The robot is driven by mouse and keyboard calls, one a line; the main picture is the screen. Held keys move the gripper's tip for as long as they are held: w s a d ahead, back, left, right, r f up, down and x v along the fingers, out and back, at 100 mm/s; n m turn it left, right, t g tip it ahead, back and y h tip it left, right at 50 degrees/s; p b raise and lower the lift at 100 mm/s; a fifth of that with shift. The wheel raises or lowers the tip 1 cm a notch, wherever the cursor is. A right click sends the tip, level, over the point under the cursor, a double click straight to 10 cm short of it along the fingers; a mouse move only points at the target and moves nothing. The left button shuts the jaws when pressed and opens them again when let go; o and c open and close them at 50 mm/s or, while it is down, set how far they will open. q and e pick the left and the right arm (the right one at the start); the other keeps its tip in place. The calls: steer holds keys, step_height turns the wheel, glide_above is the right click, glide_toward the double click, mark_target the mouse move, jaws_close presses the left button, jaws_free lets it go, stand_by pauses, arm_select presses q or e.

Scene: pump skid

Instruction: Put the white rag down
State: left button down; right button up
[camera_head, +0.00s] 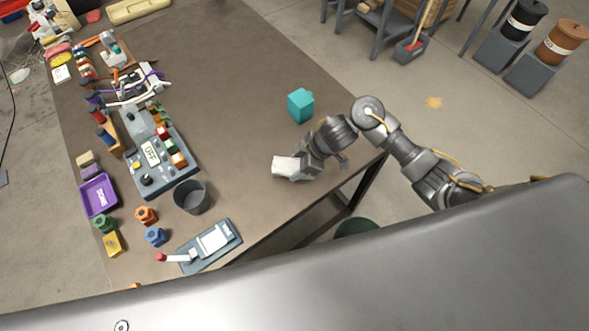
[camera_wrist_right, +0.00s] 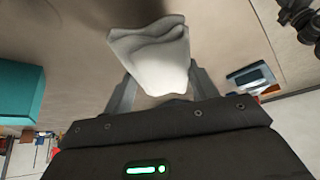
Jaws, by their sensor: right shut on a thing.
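The white rag (camera_head: 286,166) is a small folded cloth at the end of my right arm in the head view. My right gripper (camera_head: 298,176) is shut on it, over the brown table (camera_head: 235,75) near its right edge. In the right wrist view the rag (camera_wrist_right: 152,55) sticks out from between the two fingers of my right gripper (camera_wrist_right: 158,88). I cannot tell whether the rag touches the table top. My left gripper is not in view.
A teal cube (camera_head: 300,106) stands behind my right gripper. A dark cup (camera_head: 192,197) and a grey lever device (camera_head: 211,246) stand to the left and front. A control box marked OFF (camera_head: 150,153) lies farther left. The table's middle is bare.

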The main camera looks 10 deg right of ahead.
mark_target(295, 168)
steer(key=shift+w+a+f, duration=0.15)
steer(key=shift+w+f, duration=0.45)
steer(key=shift+f, duration=0.1)
steer(key=shift+w+f, duration=0.1)
steer(key=shift+f, duration=1.45)
steer(key=shift+f, duration=0.1)
